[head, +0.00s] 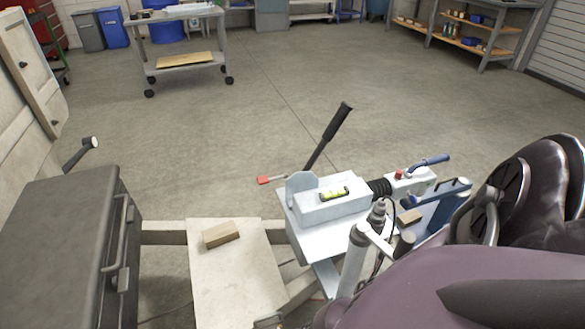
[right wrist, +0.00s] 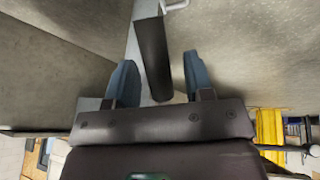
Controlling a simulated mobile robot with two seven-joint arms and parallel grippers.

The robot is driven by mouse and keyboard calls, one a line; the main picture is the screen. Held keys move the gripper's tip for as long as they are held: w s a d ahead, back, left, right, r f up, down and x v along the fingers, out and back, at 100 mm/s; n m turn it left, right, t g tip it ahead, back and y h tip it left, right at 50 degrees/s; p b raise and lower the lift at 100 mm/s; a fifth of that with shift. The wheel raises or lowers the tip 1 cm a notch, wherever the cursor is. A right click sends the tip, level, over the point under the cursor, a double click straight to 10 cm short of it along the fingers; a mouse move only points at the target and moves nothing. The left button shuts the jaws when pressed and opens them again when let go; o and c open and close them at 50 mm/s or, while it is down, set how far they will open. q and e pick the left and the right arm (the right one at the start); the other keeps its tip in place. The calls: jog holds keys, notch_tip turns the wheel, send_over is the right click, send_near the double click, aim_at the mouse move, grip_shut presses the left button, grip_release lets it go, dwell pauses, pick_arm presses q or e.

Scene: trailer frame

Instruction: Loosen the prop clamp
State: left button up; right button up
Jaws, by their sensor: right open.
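In the head view a grey prop tube (head: 353,262) stands beside the pale drawbar plate, with a light cross-piece (head: 374,240) and a dark knob (head: 404,244) near its top. I cannot tell for sure which part is the prop clamp. My right arm covers the area below and to the right of it, and hides its gripper there. In the right wrist view my right gripper (right wrist: 158,62) is open, its two blue-grey fingers apart. A dark bar (right wrist: 153,58) lies between them, with a gap on each side. My left gripper is not in view.
A wooden block (head: 221,235) lies on the board at left. A dark box (head: 60,250) stands at far left.

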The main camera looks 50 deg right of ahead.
grip_shut()
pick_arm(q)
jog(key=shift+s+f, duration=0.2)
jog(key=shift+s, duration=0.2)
